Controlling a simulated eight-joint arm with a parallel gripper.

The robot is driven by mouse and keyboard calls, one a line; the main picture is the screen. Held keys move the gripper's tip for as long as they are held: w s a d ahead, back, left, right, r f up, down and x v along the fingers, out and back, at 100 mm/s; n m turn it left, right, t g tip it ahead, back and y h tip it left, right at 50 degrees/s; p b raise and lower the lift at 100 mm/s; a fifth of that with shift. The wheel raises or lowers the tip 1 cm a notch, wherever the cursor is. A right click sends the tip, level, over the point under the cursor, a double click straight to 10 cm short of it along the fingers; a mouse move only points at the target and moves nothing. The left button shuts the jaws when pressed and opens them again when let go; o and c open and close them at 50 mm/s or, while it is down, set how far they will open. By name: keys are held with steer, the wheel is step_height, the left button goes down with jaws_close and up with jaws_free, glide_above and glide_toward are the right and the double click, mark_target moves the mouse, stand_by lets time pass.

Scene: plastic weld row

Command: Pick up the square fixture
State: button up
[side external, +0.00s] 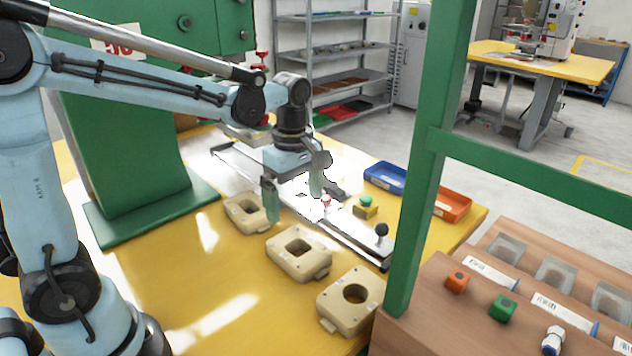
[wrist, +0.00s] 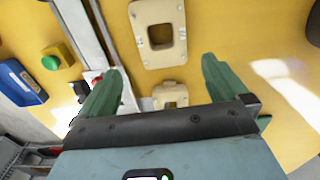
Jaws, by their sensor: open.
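The square fixture (side external: 279,262), a tan block with a square hole, lies on the yellow table in the middle of the near row. It appears to be the upper tan block in the wrist view (wrist: 143,52). My gripper (side external: 296,200) is open and empty, fingers down, above the table. It is beyond the square fixture in the side view, between the left tan fixture and the rail. A smaller-looking tan fixture (wrist: 170,104) shows between my fingertips in the wrist view, partly hidden by the gripper body; it appears to be the left fixture (side external: 238,216).
A round-holed tan fixture (side external: 336,313) lies close to the green post (side external: 412,230). A metal rail (side external: 365,243) with a black knob runs behind the row. A green button box (side external: 366,210), blue bin (side external: 384,178) and orange bin (side external: 453,205) stand beyond. The front table area is clear.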

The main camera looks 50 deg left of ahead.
glide_above(298, 243)
steer(key=s+d, duration=0.2)
steer(key=f, duration=0.6)
steer(key=shift+w+a, duration=0.2)
steer(key=shift+w, duration=0.05)
steer(key=shift+s+d+f, duration=0.1)
steer(key=shift+d+f, duration=0.05)
steer(key=shift+f, duration=1.2)
steer(key=shift+s+d+f, duration=0.1)
steer(key=shift+f, duration=1.2)
steer(key=c, duration=0.9)
steer(key=shift+r, duration=0.1)
